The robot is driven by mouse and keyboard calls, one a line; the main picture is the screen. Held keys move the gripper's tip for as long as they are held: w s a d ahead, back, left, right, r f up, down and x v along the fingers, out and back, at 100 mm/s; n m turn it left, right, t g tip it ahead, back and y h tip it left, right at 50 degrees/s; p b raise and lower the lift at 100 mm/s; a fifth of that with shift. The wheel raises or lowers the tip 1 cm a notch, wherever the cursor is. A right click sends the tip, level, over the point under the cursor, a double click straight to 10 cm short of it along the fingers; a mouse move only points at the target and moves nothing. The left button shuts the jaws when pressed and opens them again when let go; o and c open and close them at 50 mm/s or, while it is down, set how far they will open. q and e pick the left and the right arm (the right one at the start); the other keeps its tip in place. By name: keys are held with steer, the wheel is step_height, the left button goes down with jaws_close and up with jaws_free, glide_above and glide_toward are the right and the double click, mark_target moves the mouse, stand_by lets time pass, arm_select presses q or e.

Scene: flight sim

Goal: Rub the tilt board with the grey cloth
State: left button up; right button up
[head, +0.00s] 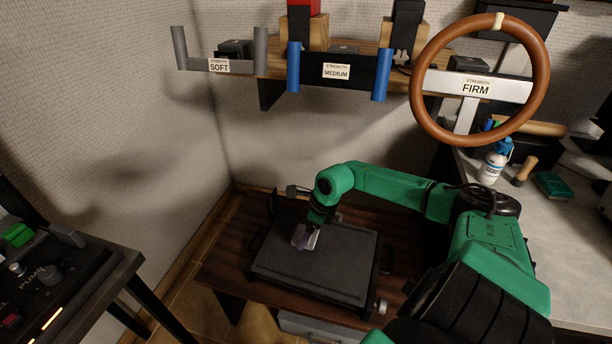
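The tilt board (335,262) is a dark grey, flat rectangular board on the low brown wooden table in the middle of the head view. My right arm reaches over it from the right. My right gripper (305,238) points down at the board's upper left part, touching it or just above it. A small pale grey and purplish patch shows at the fingertips. I cannot tell whether this patch is the grey cloth or part of the gripper, and the fingers are too small to read. No separate grey cloth is clear elsewhere. My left gripper is out of view.
The low wooden table (228,271) stands by the wall. A control panel (60,280) is at left. Above are a shelf with SOFT, MEDIUM and FIRM labels and a brown steering wheel (418,99). A spray bottle (493,165) stands on the right worktop (565,235).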

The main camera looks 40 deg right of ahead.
steer(key=shift+p+v, duration=0.45)
steer(key=shift+v, duration=0.6)
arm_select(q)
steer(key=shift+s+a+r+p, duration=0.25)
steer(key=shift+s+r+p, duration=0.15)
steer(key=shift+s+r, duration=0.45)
arm_select(e)
steer(key=shift+w+a+r, duration=0.15)
steer(key=shift+w+r, duration=0.05)
steer(key=shift+r, duration=0.6)
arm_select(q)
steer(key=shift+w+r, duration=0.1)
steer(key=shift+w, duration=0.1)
